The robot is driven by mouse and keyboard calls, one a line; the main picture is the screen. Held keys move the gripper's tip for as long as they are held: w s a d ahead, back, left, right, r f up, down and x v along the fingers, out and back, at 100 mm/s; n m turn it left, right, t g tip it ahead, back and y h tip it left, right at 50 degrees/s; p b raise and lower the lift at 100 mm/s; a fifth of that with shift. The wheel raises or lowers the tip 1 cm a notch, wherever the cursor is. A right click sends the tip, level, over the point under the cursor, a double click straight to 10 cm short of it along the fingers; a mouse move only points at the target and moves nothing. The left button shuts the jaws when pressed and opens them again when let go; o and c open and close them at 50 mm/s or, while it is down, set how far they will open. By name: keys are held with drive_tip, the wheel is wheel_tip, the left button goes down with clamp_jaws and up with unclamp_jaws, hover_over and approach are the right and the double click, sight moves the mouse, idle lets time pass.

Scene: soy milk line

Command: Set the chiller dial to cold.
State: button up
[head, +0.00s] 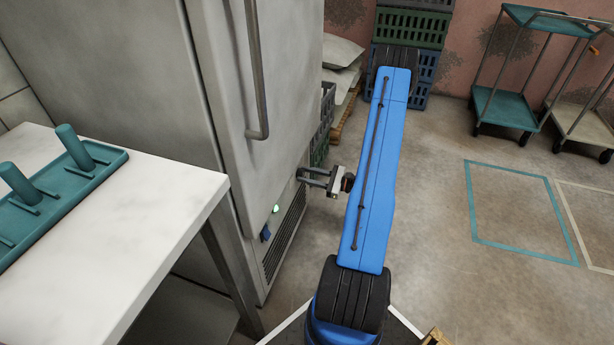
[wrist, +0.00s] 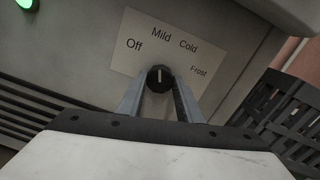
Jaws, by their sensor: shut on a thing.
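The chiller (head: 290,100) is the tall grey cabinet left of my arm in the head view. Its dial (wrist: 160,74) is a small black knob with a light pointer line, in the middle of the wrist view. The line points up, towards Mild. The label plate (wrist: 122,62) reads Off, Mild, Cold and Frost from left to right around the knob. My gripper (wrist: 160,88) is shut on the dial, one finger on each side. In the head view my gripper (head: 303,176) reaches the chiller's side; the dial is hidden there.
A green light (wrist: 27,4) glows on the chiller. A white table (head: 150,210) with a teal peg rack (head: 60,195) stands at left. Stacked crates (head: 412,25) and sacks (head: 340,52) are behind. Carts (head: 510,105) stand at back right. The right floor is open.

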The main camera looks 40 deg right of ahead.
drive_tip(key=m, duration=0.4)
drive_tip(key=shift+m, duration=0.4)
drive_tip(key=shift+s+m, duration=0.1)
drive_tip(key=shift+m, duration=1.8)
drive_tip(key=o, duration=1)
drive_tip(key=shift+o, duration=0.2)
drive_tip(key=v, duration=1.7)
drive_tip(key=shift+s+f, duration=0.25)
drive_tip(key=shift+s, duration=0.05)
